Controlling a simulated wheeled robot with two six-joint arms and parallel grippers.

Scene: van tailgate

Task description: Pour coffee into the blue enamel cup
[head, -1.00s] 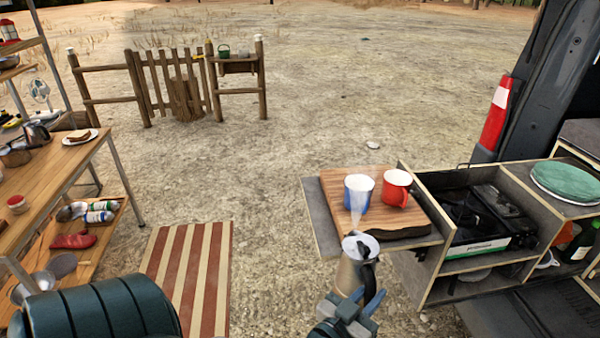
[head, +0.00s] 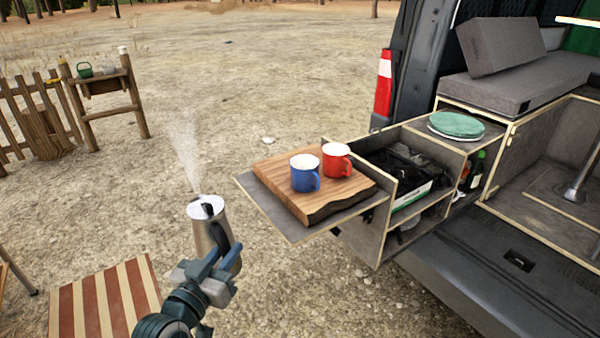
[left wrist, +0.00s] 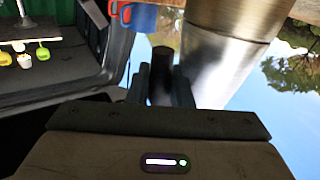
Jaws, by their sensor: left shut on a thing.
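The steel coffee pot (head: 203,232) stands roughly upright in the air, with steam rising from its top. My left gripper (head: 222,262) is shut on its dark handle. The pot's steel body (left wrist: 222,50) fills the upper right of the left wrist view. The blue enamel cup (head: 304,178) stands upright on the wooden board (head: 290,202), right of the pot and apart from it. It also shows at the top of the left wrist view (left wrist: 143,18). What is inside the cup cannot be made out. My right gripper is not in view.
A red cup (head: 337,162) stands close behind and right of the blue one. The board lies on a grey pull-out shelf (head: 262,200) beside the stove compartment (head: 400,170). The van's bumper (head: 480,290) is at the lower right. Open gravel surrounds the pot.

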